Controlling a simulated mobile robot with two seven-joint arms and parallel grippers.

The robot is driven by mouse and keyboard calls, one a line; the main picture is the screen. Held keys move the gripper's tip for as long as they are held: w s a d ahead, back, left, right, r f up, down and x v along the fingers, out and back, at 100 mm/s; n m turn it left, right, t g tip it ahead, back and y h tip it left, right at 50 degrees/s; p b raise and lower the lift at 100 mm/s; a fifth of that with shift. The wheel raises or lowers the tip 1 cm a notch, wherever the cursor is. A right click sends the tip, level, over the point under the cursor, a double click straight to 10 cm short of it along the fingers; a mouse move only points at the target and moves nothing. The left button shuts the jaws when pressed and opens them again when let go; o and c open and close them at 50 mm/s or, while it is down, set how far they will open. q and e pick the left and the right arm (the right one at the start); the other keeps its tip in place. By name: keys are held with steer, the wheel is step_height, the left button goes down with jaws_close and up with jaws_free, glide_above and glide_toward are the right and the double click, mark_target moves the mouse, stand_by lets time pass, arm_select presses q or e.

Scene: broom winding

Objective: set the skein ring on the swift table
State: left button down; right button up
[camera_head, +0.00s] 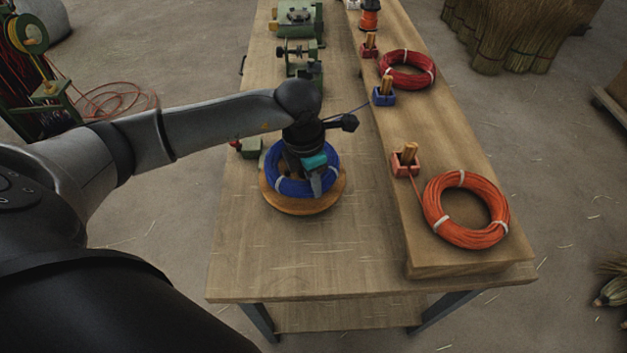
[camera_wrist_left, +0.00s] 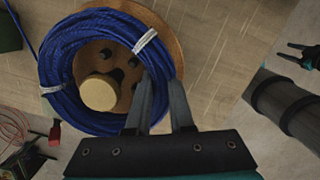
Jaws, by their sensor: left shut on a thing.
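The skein ring is a coil of blue cord (camera_head: 273,178) with white ties. It lies flat around the pale hub (camera_wrist_left: 99,92) of the swift table, a round wooden disc (camera_head: 305,208). In the left wrist view the ring (camera_wrist_left: 56,72) sits off centre and overhangs the disc (camera_wrist_left: 172,42) on the left. Whether it touches the disc all round I cannot tell. My left gripper (camera_head: 316,184) reaches down at the ring's near right side, its fingers (camera_wrist_left: 160,85) shut on the band. What looks like my right gripper (camera_wrist_left: 299,56) is small at the right edge of that view.
An orange coil (camera_head: 466,210) and a red coil (camera_head: 407,70) lie on the raised shelf to the right, beside small peg blocks (camera_head: 405,160). A blue strand runs towards the blue peg block (camera_head: 384,92). Green machines (camera_head: 298,20) stand at the back. The front bench top (camera_head: 300,265) is clear.

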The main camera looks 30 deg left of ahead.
arm_select(q)
steer(key=shift+f+b, duration=0.6)
stand_by(0.7)
steer(key=c, duration=1.1)
jaws_free()
steer(key=shift+s+a+r+p, duration=0.15)
steer(key=shift+s+r+p, duration=0.05)
steer(key=shift+r+p, duration=1.45)
steer(key=shift+s+a+r+p, duration=0.15)
steer(key=shift+r+p, duration=1.05)
steer(key=shift+r, duration=0.85)
steer(key=shift+s+a+r+p, duration=0.1)
steer(key=shift+s+r+p, duration=0.1)
steer(key=shift+r+p, duration=1.45)
steer(key=shift+r, duration=0.15)
steer(key=shift+b, duration=0.3)
